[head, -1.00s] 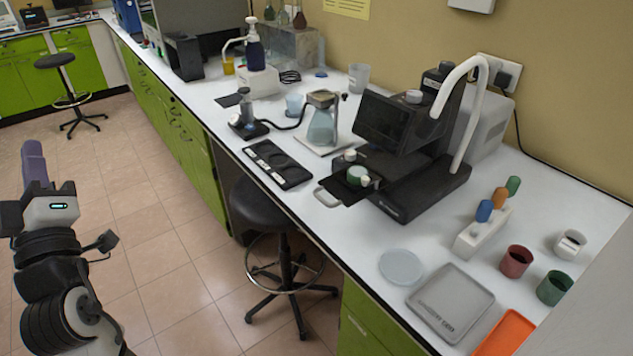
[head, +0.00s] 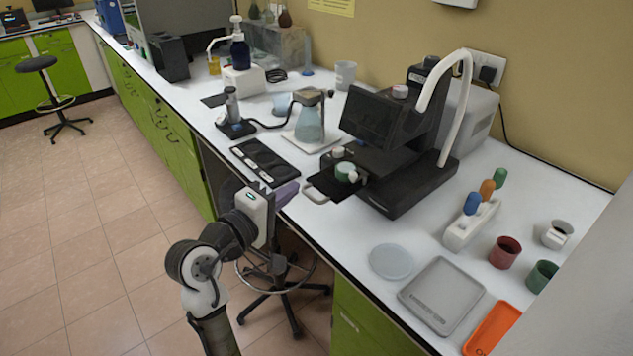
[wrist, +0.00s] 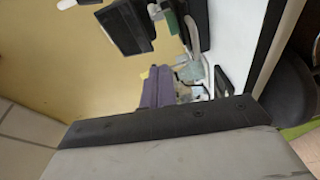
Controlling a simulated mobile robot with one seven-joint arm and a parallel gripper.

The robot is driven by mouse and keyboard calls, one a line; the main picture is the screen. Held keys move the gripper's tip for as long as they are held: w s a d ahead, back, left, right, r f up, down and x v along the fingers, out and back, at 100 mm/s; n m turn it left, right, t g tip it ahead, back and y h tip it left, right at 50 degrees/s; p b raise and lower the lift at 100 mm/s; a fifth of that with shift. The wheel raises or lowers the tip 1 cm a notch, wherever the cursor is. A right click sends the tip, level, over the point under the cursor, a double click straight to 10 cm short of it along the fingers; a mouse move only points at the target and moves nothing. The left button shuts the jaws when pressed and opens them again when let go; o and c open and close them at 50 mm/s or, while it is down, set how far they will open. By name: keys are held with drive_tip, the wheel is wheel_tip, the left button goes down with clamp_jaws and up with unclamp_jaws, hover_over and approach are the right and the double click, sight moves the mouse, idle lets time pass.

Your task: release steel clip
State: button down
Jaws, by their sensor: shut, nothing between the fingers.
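My gripper (head: 287,194) has purple fingers. It is shut and empty, in front of the bench edge, just left of the pull-out tray (head: 319,196) of the black instrument. Its purple fingers also show near the middle of the wrist view (wrist: 157,88). A glass flask (head: 309,125) with a pale blue-green body stands on a white pad, farther back on the bench. A small dark part sticks out at the right of its top; I cannot tell whether it is the steel clip. The flask also appears beyond my fingers in the wrist view (wrist: 188,72).
The black instrument (head: 405,165) with a screen stands right of my gripper. A black strip tray (head: 264,162) lies near the bench edge. A dark hose links the flask to a small pump (head: 236,127). A stool (head: 283,285) is below. Cups and a grey tray (head: 442,294) are at right.

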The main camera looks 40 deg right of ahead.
drive_tip(key=p+x, duration=0.2)
drive_tip(key=x, duration=0.7)
drive_tip(key=shift+s+d+r+p, duration=0.1)
drive_tip(key=shift+d+p, duration=0.25)
drive_tip(key=shift+d, duration=0.1)
drive_tip(key=shift+s+d+f+p, duration=0.15)
drive_tip(key=shift+s+d+p, duration=0.1)
drive_tip(key=shift+s, duration=0.3)
drive_tip(key=shift+s+d+f+p, duration=0.1)
drive_tip(key=shift+s+d, duration=0.15)
drive_tip(key=shift+s, duration=0.3)
drive_tip(key=shift+s+d+f, duration=0.15)
drive_tip(key=shift+s+d, duration=0.15)
drive_tip(key=shift+s, duration=0.2)
drive_tip(key=shift+w, duration=0.1)
